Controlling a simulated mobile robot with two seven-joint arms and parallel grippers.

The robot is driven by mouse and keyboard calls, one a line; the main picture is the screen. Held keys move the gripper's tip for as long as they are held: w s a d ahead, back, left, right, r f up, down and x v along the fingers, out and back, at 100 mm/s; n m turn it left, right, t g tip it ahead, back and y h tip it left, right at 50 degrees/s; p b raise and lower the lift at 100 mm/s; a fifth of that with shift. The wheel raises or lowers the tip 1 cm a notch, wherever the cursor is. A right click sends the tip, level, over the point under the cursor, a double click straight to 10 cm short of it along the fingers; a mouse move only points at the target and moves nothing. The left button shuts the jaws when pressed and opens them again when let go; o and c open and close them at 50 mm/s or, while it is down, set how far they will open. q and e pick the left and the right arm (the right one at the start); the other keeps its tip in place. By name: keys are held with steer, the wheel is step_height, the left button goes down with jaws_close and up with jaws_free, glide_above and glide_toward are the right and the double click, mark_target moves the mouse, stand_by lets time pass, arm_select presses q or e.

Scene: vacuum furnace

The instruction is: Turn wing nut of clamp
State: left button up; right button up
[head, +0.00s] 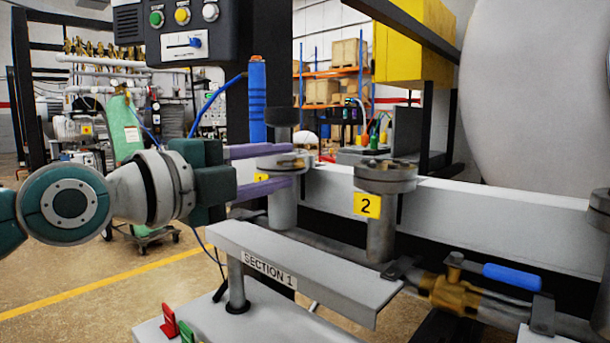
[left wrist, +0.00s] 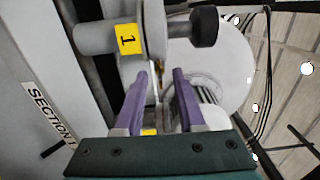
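The clamp (head: 280,161) is a grey metal ring around the flange of port 1, and it also shows in the left wrist view (left wrist: 153,35). A small brass-coloured part that looks like its wing nut (left wrist: 158,74) sticks out from the clamp toward my left gripper. My left gripper (head: 295,166) has two purple fingers, one above and one below the clamp in the head view. In the left wrist view the fingers (left wrist: 161,76) are apart, with the brass part in line with the gap between their tips. I see no contact. My right gripper is not in view.
A second flanged port (head: 384,178) with a yellow label 2 stands to the right. The grey SECTION 1 shelf (head: 310,265) lies below and in front. A brass valve with a blue handle (head: 512,275) is at lower right. A blue-wrapped post (head: 257,100) rises behind the gripper.

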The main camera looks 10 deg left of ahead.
arm_select(q)
steer(key=shift+w+d, duration=0.25)
jaws_close()
stand_by(0.5)
